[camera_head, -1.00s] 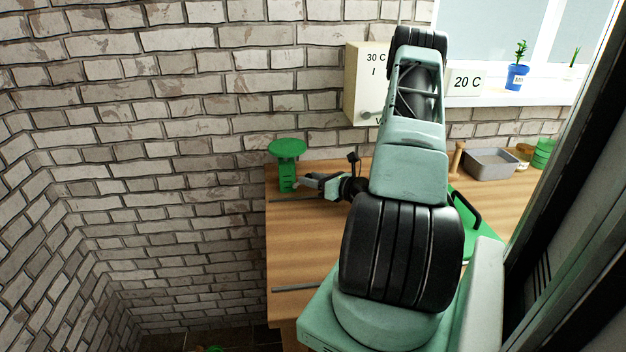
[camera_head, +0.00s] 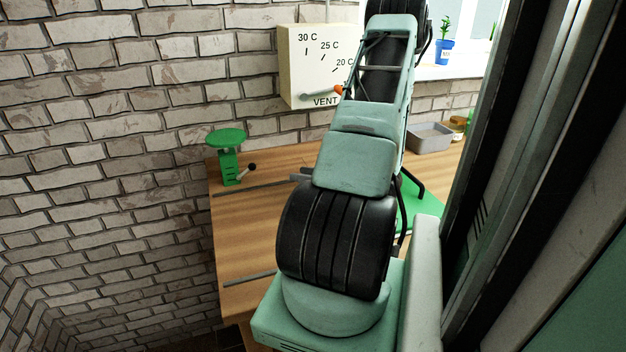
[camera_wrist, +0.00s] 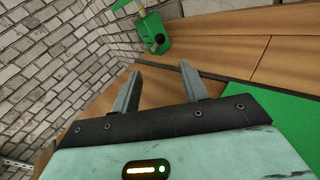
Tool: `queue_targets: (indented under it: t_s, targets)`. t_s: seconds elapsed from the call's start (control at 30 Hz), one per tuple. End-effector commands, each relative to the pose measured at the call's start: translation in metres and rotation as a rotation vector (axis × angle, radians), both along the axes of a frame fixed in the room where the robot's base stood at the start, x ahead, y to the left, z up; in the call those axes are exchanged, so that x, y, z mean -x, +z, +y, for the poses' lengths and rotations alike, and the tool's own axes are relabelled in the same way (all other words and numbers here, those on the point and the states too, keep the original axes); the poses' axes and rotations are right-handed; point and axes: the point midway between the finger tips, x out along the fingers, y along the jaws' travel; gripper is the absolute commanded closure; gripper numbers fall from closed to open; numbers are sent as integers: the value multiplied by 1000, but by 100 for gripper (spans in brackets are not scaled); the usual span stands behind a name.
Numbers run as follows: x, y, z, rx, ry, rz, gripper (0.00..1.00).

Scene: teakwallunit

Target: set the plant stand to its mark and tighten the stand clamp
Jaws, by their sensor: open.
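The green plant stand (camera_head: 229,167) with a round flat top stands at the table's far left, near the brick wall. A short pale lever with a black knob (camera_head: 251,168), likely the stand clamp, sticks out from its right side. In the wrist view the stand (camera_wrist: 153,22) and the black knob (camera_wrist: 157,41) show near the top, beyond my fingers. My gripper (camera_wrist: 161,70) is open and empty, apart from the stand. In the head view my arm mostly hides it. I cannot make out the mark or whether the clamp is tight.
Two dark rails (camera_head: 262,187) lie on the wooden table (camera_head: 240,230). A vent box (camera_head: 305,70) with an orange-tipped lever is on the wall behind. A green mat (camera_head: 424,206) and grey tray (camera_head: 430,137) are to the right. The table's left front is clear.

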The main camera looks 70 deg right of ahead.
Motion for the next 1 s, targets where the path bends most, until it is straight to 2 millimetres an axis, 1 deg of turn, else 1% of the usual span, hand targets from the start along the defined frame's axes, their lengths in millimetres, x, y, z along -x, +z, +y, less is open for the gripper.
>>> queue_targets:
  t_s: [0.03, 0.1, 0.3, 0.5, 0.53, 0.57, 0.67, 0.77, 0.83, 0.87, 0.9, 0.97, 1.0]
  targets:
    - [8, 0, -1, 1, -4, 1, 56]
    - [14, 1, 0, 1, -3, 2, 56]
    - [23, 2, 2, -1, -1, 1, 56]
    - [22, 3, 2, -1, -1, 1, 56]
    - [22, 3, 2, -1, 0, 1, 50]
    - [22, 3, 2, 0, 2, 1, 47]
    - [10, 7, 10, 11, 54, 6, 47]
    - [-22, 16, 35, 44, 201, 21, 47]
    - [-52, 25, 66, 86, 362, 36, 47]
    - [-64, 29, 82, 107, 440, 44, 47]
    - [-79, 35, 106, 140, 550, 54, 47]
    - [-97, 42, 141, 194, 715, 69, 47]
    - [-105, 45, 165, 233, 822, 77, 47]
